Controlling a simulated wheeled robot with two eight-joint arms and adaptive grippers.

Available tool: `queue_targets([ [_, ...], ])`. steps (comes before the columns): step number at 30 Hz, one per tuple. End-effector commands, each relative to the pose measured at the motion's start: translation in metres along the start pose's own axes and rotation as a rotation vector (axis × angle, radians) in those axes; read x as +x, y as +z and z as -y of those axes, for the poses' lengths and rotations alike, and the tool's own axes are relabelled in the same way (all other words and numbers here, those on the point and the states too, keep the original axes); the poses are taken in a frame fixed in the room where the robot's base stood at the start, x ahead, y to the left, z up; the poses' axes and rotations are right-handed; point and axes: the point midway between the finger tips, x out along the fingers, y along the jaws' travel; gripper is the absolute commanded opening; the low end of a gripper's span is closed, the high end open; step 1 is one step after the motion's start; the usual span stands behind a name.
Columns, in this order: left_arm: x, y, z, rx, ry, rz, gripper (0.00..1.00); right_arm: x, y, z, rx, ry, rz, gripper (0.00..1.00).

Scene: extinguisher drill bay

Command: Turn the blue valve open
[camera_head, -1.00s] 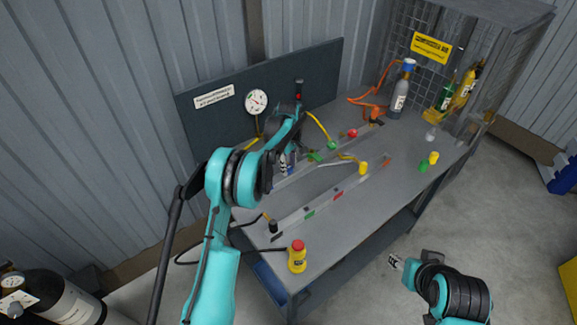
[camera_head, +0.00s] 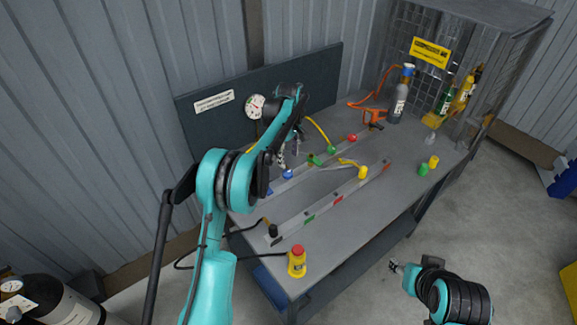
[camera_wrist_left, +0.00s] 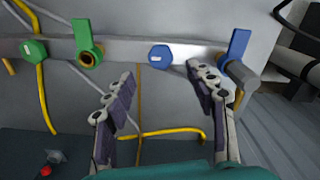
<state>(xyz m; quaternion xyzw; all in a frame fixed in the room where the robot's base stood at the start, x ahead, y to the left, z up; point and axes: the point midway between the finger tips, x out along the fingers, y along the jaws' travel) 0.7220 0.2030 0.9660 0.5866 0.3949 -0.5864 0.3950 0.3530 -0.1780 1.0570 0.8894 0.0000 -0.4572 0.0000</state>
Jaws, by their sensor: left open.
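In the left wrist view a blue hexagonal knob (camera_wrist_left: 160,56) sits on a pale rail with blue patches. It also shows in the head view (camera_head: 288,174) on the back rail. My left gripper (camera_wrist_left: 162,74) is open and empty. Its fingertips lie either side of the blue knob in the picture, apart from it. In the head view my left gripper (camera_head: 290,150) hangs above the back rail, partly hidden by its wrist. My right gripper (camera_head: 396,266) is beyond the bench's front edge; its jaws are too small to tell.
The back rail also carries a green lever (camera_head: 314,160), a green knob (camera_head: 332,149) and a red knob (camera_head: 352,138). A front rail (camera_head: 320,207) has a yellow knob (camera_head: 362,172). A yellow box with a red button (camera_head: 297,262) stands near the front edge. A gauge panel (camera_head: 215,130) rises behind.

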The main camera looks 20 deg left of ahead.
Motion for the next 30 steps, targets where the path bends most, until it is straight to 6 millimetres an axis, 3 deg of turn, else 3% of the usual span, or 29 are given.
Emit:
queue_targets([
  [3,-0.022,0.000,0.000,0.000,0.000,0.000,0.56,0.000,0.000,0.000,0.000,0.000,0.000,0.47],
  [7,-0.037,0.000,0.000,0.000,0.000,0.000,0.56,0.000,0.000,0.000,0.000,0.000,0.000,0.47],
  [25,-0.044,0.001,0.001,0.003,0.002,-0.001,0.56,0.000,0.000,0.000,0.000,0.000,0.000,0.47],
  [30,-0.068,0.009,0.015,0.073,0.035,-0.017,0.56,0.001,0.001,0.000,0.000,0.000,0.000,0.47],
])
